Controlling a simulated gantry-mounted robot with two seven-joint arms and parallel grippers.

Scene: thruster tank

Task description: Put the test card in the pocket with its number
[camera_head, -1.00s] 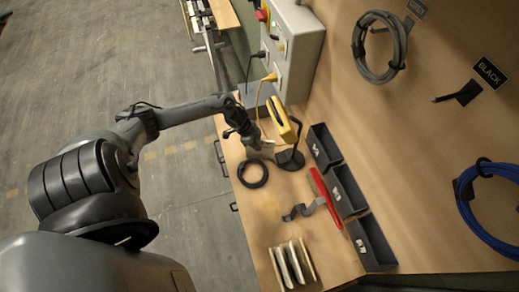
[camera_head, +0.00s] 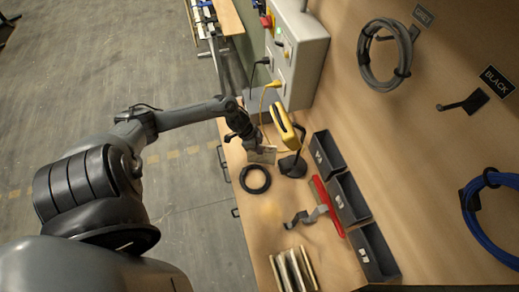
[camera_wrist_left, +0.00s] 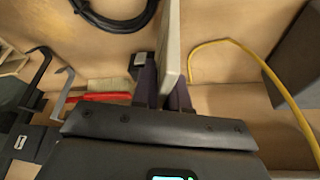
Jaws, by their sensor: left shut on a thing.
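My left gripper (camera_head: 255,147) is shut on a pale, flat test card (camera_head: 264,156) above the bench, beside the yellow handheld device. In the left wrist view the card (camera_wrist_left: 170,40) stands edge-on between the two dark fingers (camera_wrist_left: 165,88); no number on it can be seen. Three dark open pockets stand in a row along the wall: a far one (camera_head: 317,158), a middle one (camera_head: 339,205) and a near one (camera_head: 363,255). Each has a small white label too small to read. My right gripper is not in view.
A black cable coil (camera_head: 244,187), a grey bracket (camera_head: 306,215), a red-handled brush (camera_head: 324,203) and a rack of pale panels (camera_head: 292,270) lie on the bench. A yellow cable (camera_wrist_left: 240,48) runs nearby.

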